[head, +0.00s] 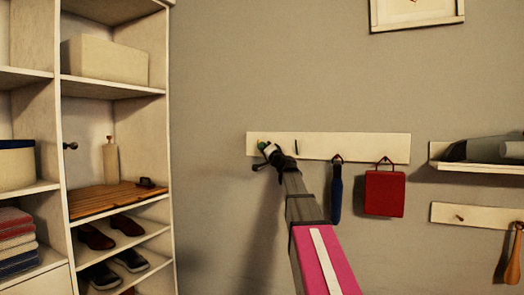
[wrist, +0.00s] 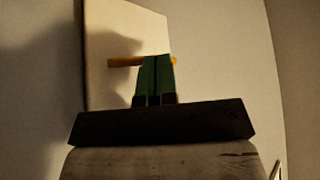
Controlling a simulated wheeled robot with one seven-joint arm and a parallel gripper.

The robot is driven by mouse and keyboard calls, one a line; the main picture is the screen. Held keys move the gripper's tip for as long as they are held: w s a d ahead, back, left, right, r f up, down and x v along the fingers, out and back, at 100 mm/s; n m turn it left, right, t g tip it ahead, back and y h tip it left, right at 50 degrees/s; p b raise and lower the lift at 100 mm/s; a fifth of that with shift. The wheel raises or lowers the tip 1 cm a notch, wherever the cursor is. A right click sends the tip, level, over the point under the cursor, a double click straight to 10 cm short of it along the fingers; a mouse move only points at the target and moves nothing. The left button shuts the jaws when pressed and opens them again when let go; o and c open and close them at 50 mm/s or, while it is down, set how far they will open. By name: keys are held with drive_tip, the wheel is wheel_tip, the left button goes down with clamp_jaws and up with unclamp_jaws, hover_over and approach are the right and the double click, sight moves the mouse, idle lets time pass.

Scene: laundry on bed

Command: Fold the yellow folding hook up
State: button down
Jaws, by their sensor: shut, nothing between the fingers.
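The yellow folding hook (wrist: 124,62) shows in the wrist view as an orange-yellow bar, roughly level, in front of the pale rack board (wrist: 100,35). My gripper (wrist: 158,58) is shut and empty, with its green fingertips across the bar's right part. The bar's tip shows just right of the fingers, and its middle is hidden behind them. I cannot tell whether they touch it. In the head view my gripper (head: 265,147) is at the left end of the white rack board (head: 318,147) on the wall, largely covering the hook there.
A dark hook (head: 297,147) sits right of my gripper on the board. A blue item (head: 336,196) and a red bag (head: 385,193) hang farther right. A wall shelf (head: 480,168) and a tall shelf unit (head: 167,140) flank the rack. The wall left of the board is clear.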

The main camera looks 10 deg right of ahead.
drive_tip(key=shift+w+d+r, duration=0.1)
drive_tip(key=shift+w+r, duration=0.05)
drive_tip(key=shift+r, duration=0.05)
idle(0.6)
drive_tip(key=s+a+r+v, duration=0.1)
drive_tip(key=s+r+v, duration=0.1)
drive_tip(key=v, duration=1.1)
drive_tip(key=s+a+f+n+g+h, duration=0.1)
drive_tip(key=s+a+f+g, duration=0.2)
drive_tip(key=f, duration=1)
drive_tip(key=s+a+f+n+g+h, duration=0.1)
drive_tip(key=a+f+g, duration=0.35)
drive_tip(key=f, duration=0.85)
drive_tip(key=s+a+f+n+g+h, duration=0.1)
drive_tip(key=a+f+g, duration=0.25)
drive_tip(key=f, duration=0.95)
drive_tip(key=s+d+f+g+h, duration=0.2)
drive_tip(key=s+f+g+h, duration=0.2)
drive_tip(key=s+f, duration=0.5)
drive_tip(key=s+d+f+g+h, duration=0.2)
drive_tip(key=s+f+g+h, duration=0.2)
drive_tip(key=s+f, duration=0.5)
drive_tip(key=shift+s+f+n+g, duration=0.15)
drive_tip(key=shift+f+n+g, duration=0.25)
drive_tip(key=shift+f, duration=2.55)
